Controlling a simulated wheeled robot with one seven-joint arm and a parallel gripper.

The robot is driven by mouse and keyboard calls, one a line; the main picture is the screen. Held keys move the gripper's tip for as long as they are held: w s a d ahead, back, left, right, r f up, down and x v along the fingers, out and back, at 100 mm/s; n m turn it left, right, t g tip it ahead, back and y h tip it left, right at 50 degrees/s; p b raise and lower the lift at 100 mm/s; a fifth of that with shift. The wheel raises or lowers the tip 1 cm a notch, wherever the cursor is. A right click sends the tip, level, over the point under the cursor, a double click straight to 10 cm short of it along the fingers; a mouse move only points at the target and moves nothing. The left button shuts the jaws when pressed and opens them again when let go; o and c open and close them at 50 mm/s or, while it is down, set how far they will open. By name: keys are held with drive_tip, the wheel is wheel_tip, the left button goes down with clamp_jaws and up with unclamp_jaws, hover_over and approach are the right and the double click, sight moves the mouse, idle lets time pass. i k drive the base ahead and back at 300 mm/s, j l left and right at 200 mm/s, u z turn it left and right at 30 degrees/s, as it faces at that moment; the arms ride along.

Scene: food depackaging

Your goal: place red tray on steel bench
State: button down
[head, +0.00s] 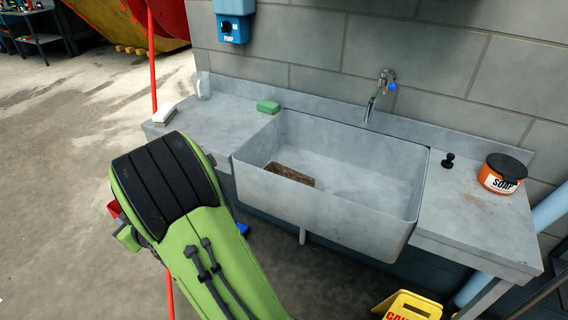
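A grey, steel-looking bench (228,117) with a deep sink (320,205) stands against the wall. Its left top has a bare stretch. My green and black arm rises from the bottom, in front of the bench's left end, and hides part of it. My gripper does not show. A small bit of red (113,208) shows at the left edge of my arm; I cannot tell whether it belongs to the red tray. No whole red tray is visible.
A brush (164,114), a clear jug (202,86) and a green sponge (268,107) sit on the bench's left part. A brown block (289,174) lies in the sink. A soap tub (504,174) stands right. A yellow caution sign (408,306) and red pole (152,55) are nearby.

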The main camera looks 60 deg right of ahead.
sight(470, 222)
drive_tip(key=k+z, duration=0.25)
drive_tip(key=k, duration=0.3)
drive_tip(key=k+l+z, duration=0.2)
drive_tip(key=k, duration=0.3)
drive_tip(key=k+l+z, duration=0.25)
drive_tip(key=k, duration=0.25)
drive_tip(key=k+l+z, duration=0.1)
drive_tip(key=l+z, duration=0.15)
drive_tip(key=l, duration=0.4)
